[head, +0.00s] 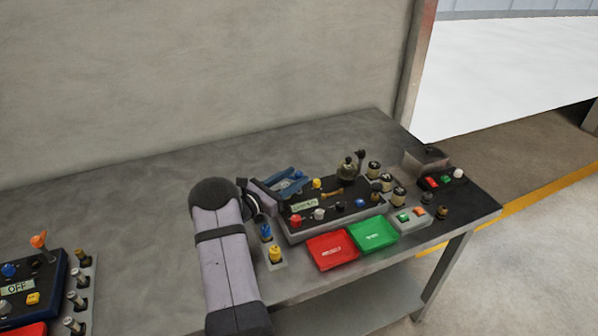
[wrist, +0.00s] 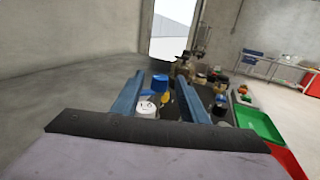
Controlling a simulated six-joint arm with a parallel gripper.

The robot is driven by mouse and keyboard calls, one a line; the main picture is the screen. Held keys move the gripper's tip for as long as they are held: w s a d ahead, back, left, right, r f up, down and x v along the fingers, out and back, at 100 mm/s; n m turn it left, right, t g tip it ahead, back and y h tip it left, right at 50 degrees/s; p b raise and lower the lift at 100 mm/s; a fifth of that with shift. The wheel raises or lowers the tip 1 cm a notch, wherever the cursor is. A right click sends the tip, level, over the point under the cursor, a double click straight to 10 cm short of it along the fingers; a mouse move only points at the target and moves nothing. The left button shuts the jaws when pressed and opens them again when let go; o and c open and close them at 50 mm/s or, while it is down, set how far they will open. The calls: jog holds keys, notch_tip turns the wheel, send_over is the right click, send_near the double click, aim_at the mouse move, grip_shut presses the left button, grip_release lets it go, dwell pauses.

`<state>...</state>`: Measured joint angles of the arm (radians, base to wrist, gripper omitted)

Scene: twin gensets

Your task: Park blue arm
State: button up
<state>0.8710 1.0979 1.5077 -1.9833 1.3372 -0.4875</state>
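My gripper (head: 300,177) has two blue fingers and is over the far left part of the black control panel (head: 340,212) in the head view. In the wrist view the fingers are spread apart (wrist: 163,80), with nothing visibly held. A white knob (wrist: 148,106), a blue knob (wrist: 160,82) and a yellow knob (wrist: 166,98) show between or beyond them; contact cannot be told. A dark blue panel (head: 40,287) reading OFF stands at the far left, with an orange-tipped lever (head: 39,240). No separate blue arm is clearly identifiable.
Red (head: 333,251) and green (head: 373,234) trays sit before the black panel. A small block with blue and yellow knobs (head: 275,254) stands beside my arm. Several dark posts and a tall lever (head: 361,158) rise at right. The grey bench (head: 130,215) is bare between the panels.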

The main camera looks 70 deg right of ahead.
jog(key=shift+p+x, duration=0.4)
jog(key=shift+x, duration=0.95)
grip_shut()
